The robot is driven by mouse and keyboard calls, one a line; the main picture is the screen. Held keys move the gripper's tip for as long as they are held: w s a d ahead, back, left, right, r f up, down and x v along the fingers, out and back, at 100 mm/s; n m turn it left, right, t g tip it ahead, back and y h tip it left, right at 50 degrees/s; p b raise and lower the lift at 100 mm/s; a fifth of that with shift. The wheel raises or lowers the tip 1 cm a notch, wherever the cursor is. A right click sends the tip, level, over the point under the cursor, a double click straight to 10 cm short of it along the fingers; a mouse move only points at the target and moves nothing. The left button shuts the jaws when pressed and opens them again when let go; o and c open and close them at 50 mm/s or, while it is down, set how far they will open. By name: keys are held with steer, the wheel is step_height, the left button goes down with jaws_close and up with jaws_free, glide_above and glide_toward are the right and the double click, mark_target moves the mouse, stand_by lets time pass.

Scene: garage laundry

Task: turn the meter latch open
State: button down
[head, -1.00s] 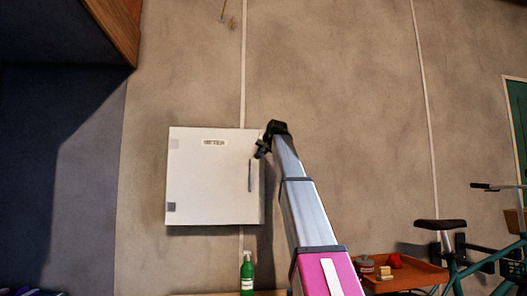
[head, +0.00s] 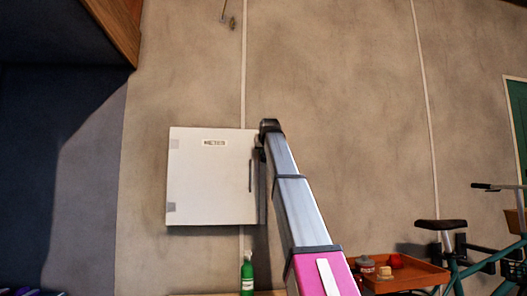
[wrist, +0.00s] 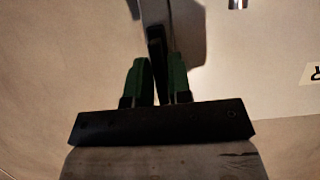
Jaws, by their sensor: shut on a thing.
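The white meter box (head: 205,180) is on the wall left of my arm, with a small label (head: 214,143) near its top. A dark upright bar (head: 250,175) is on its front near the right edge. My gripper (wrist: 159,62) is at the box's upper right edge, mostly hidden behind my arm in the head view. In the wrist view its green fingers are shut on a narrow dark piece (wrist: 156,40), which looks like the latch. How far the latch is turned cannot be told. The box front looks closed.
A green spray bottle (head: 247,272) stands below the box. An orange tray (head: 418,277) with small items is at lower right, beside a bicycle (head: 455,265). A dark cabinet (head: 60,120) fills the left side.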

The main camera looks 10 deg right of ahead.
steer(key=c, duration=1.2)
jaws_free()
steer(key=shift+s, duration=0.1)
steer(key=v, duration=1)
steer(key=shift+s+r, duration=0.2)
steer(key=shift+s, duration=0.1)
